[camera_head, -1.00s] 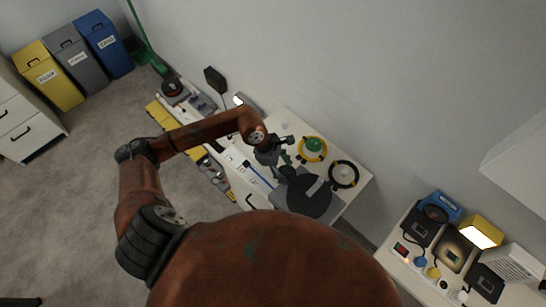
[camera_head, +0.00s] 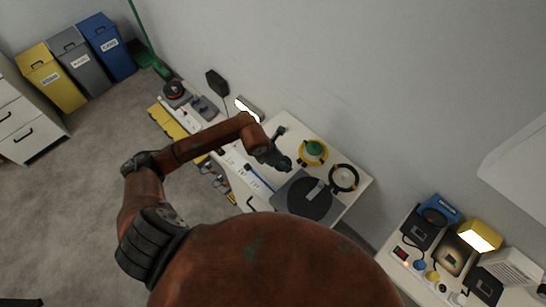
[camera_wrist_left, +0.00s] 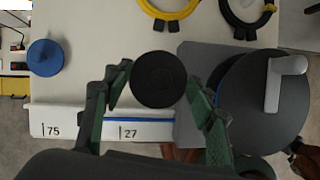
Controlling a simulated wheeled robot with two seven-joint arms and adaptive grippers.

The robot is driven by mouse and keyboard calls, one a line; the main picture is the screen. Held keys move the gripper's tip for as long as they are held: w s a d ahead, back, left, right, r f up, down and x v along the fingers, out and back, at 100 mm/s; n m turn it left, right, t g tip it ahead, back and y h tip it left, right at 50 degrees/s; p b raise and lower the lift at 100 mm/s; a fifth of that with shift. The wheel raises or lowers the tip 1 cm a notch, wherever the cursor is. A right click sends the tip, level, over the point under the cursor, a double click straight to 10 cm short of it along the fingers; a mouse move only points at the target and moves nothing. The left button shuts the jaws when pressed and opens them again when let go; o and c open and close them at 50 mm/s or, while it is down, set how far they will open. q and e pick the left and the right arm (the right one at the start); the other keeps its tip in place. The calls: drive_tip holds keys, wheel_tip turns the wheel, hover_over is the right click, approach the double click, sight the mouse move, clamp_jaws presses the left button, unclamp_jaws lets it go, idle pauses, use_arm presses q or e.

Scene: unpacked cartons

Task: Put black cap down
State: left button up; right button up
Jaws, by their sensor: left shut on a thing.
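The black cap (camera_wrist_left: 158,79) is a round dark disc in the left wrist view, held between the two green fingers of my left gripper (camera_wrist_left: 160,92). In the head view my left gripper (camera_head: 284,163) is over the white table, just up and left of the grey device with a dark round plate (camera_head: 309,199). The cap is hard to tell from the dark gripper there. Whether it touches the table cannot be told. My right gripper is not in view.
A yellow ring (camera_head: 312,153) with a green centre and a black ring (camera_head: 343,177) lie on the white table (camera_head: 290,125). A blue round thing (camera_wrist_left: 46,57) and a marked white strip (camera_wrist_left: 95,123) show in the left wrist view. Bare table lies above the cap.

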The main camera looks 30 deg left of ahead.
use_arm(q)
drive_tip(key=w+a+f, duration=0.1)
drive_tip(key=a+f, duration=0.1)
drive_tip(key=w+a+f, duration=0.4)
drive_tip(key=f, duration=0.1)
drive_tip(key=shift+w+a, duration=0.1)
drive_tip(key=shift+w+a+f, duration=0.15)
drive_tip(key=shift+f, duration=1.6)
drive_tip(key=o, duration=0.9)
drive_tip(key=v, duration=1.2)
